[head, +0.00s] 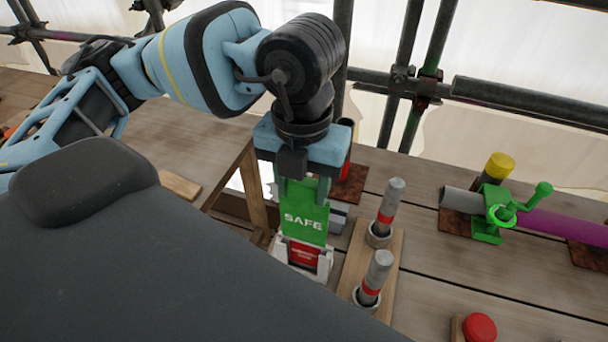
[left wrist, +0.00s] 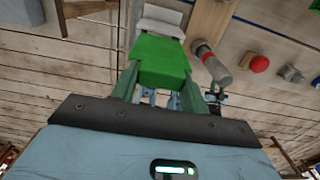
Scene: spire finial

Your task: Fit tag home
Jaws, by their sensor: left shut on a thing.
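The green tag (head: 305,222), lettered SAFE, hangs upright in my left gripper (head: 304,184), which is shut on its top end. In the head view the tag's lower end meets the top of the white holder (head: 325,266) with a red label. I cannot tell how far the tag sits inside the holder. In the left wrist view the tag (left wrist: 163,62) lies between the two fingers, and the pale holder (left wrist: 162,18) shows just beyond it. My right gripper is not in view.
Right of the holder, two grey posts with red bands (head: 386,208) (head: 373,278) stand on a wooden board (head: 353,262). Further right are a green clamp (head: 489,224) on a grey-and-purple pipe and a red button (head: 479,327). Scaffold tubes (head: 530,103) run along the back.

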